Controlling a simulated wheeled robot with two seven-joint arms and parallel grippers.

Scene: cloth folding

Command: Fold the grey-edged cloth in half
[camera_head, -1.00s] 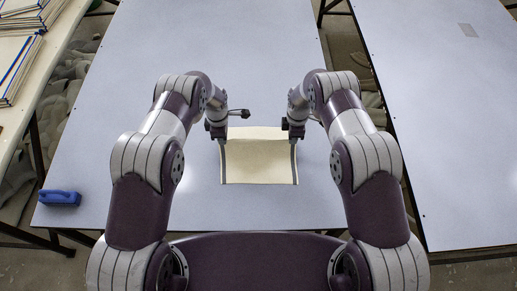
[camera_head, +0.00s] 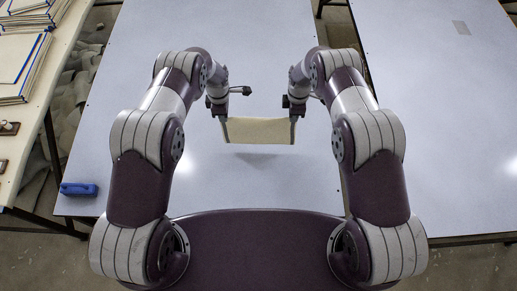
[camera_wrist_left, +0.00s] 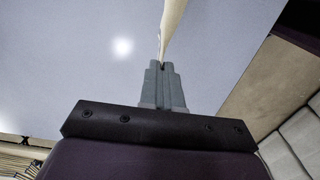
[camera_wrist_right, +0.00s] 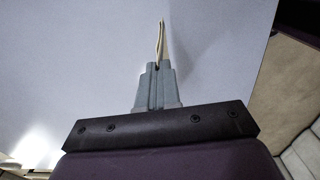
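The cream cloth with grey side edges (camera_head: 260,131) hangs between my two grippers in the head view, clear of the table, with a faint shadow under it. My left gripper (camera_head: 222,116) is at its left end and my right gripper (camera_head: 294,116) at its right end. In the left wrist view the fingers (camera_wrist_left: 163,68) are closed on a cloth edge (camera_wrist_left: 171,25). In the right wrist view the fingers (camera_wrist_right: 157,70) are closed on another cloth edge (camera_wrist_right: 161,40). The cloth's far side is hidden.
The pale table (camera_head: 240,185) is bare beneath and around the cloth. A blue block-like object (camera_head: 78,189) lies at its front left corner. A side table at left holds stacked boards (camera_head: 22,65). Another pale table (camera_head: 450,120) stands at the right, past a gap.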

